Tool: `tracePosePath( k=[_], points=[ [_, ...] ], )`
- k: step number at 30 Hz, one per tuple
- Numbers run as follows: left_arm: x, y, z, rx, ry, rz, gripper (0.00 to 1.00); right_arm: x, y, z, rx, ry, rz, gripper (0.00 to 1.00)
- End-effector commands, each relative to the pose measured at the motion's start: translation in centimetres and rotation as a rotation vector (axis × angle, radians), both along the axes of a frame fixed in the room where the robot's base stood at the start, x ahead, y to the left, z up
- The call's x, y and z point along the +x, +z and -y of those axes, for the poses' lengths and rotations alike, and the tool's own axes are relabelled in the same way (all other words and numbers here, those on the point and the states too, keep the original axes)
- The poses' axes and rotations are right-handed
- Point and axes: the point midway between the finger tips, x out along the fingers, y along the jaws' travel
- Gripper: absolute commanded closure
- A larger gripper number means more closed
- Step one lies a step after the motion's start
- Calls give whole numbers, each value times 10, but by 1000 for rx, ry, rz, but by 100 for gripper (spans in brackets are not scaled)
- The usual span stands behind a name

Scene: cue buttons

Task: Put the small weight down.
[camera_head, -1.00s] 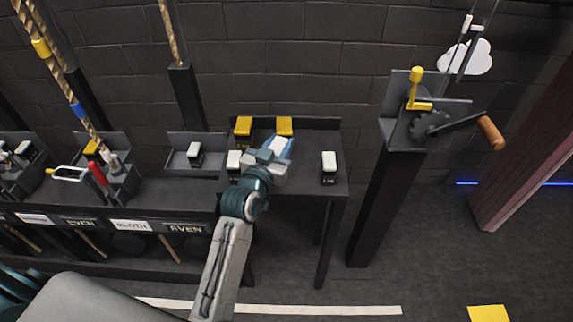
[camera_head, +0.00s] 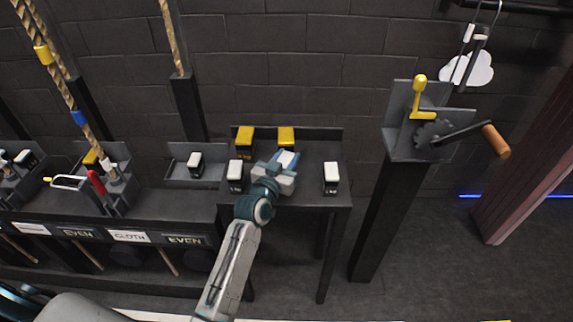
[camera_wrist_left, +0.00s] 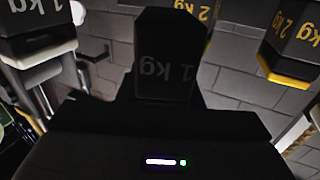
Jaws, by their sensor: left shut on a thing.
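My left gripper (camera_head: 284,167) is over the small dark table (camera_head: 308,190) at the middle of the head view. It is shut on a small weight with a pale top (camera_head: 287,157). In the left wrist view this weight (camera_wrist_left: 166,60) is a dark block marked 1 kg, between the jaws. Its underside is hidden, so I cannot tell whether it touches the table. A white-topped weight (camera_head: 235,172) stands left of the gripper and another (camera_head: 331,177) stands to its right. Two yellow-topped weights (camera_head: 244,138) (camera_head: 286,137) stand behind, marked 2 kg in the wrist view. My right gripper is not in view.
A bin with one white-topped weight (camera_head: 195,160) is left of the table. A post with a yellow handle and crank (camera_head: 430,125) stands to the right. Bare tabletop shows between the gripper and the right white-topped weight.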

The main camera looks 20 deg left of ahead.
Motion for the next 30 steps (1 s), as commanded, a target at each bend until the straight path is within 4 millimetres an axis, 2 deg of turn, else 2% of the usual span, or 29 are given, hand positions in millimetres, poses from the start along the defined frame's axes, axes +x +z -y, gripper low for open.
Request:
tracePosePath(
  k=[3, 6, 12, 18, 19, 21, 22, 30],
  points=[
    [1, -13, 0, -2, 0, 5, 100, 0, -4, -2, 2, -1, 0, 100],
    [1, -19, 0, -2, 1, 6, 100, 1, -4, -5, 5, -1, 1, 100],
    [1, -19, 0, -1, 1, 7, 100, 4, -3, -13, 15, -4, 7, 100],
    [1, -22, 0, -1, 1, 7, 100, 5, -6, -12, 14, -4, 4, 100],
    [0, -24, 0, 0, 0, 0, 63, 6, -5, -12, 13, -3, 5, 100],
    [0, -24, 0, 0, 0, 0, 50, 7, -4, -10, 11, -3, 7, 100],
    [0, -24, 0, 0, 0, 0, 46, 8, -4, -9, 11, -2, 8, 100],
    [0, -23, 0, 0, 0, 0, 46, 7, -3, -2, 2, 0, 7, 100]
  ],
)
